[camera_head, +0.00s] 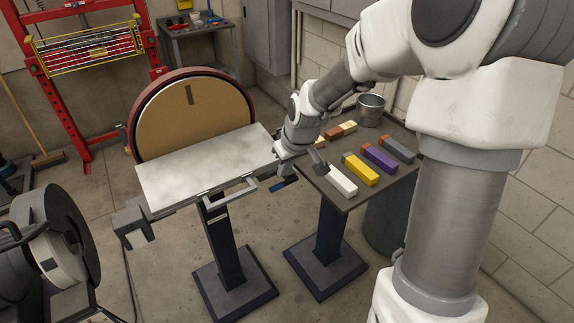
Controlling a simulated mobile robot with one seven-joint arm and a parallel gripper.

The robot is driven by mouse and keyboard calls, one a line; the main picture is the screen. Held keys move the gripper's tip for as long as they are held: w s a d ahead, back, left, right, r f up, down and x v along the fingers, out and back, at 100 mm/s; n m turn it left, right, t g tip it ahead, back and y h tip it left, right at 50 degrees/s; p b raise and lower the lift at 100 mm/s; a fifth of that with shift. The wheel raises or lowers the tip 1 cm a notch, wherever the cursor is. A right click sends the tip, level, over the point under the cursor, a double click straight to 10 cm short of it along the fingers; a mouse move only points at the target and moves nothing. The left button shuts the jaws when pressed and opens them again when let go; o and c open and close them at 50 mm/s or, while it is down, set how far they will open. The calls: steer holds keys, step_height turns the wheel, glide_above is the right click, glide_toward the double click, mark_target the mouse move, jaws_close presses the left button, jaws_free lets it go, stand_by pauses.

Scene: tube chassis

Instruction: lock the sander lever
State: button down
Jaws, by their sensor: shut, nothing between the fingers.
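The disc sander has a large tan disc (190,115) in a dark red rim, with a pale metal work table (205,170) in front of it. A small lever with a dark blue grip (283,184) shows at the right front end of the work table, just below my gripper. It seems to be the sander lever; its joint is partly hidden. My gripper (284,155) is at the right end of the work table, above the lever, shut and empty. The fingertips are small here, and I cannot tell whether they touch the table edge or the lever.
A side table (340,203) right of the sander holds several coloured blocks, including a yellow one (360,169), and a metal bucket (370,109). A metal bar (243,194) runs along the work table's front. A grey machine (55,240) stands at left. Floor in front is clear.

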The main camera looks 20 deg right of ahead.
mark_target(276, 187)
steer(key=b+x, duration=0.1)
steer(key=x, duration=0.6)
steer(key=shift+w+a+f, duration=0.1)
steer(key=shift+w+f, duration=0.05)
steer(key=shift+f, duration=0.15)
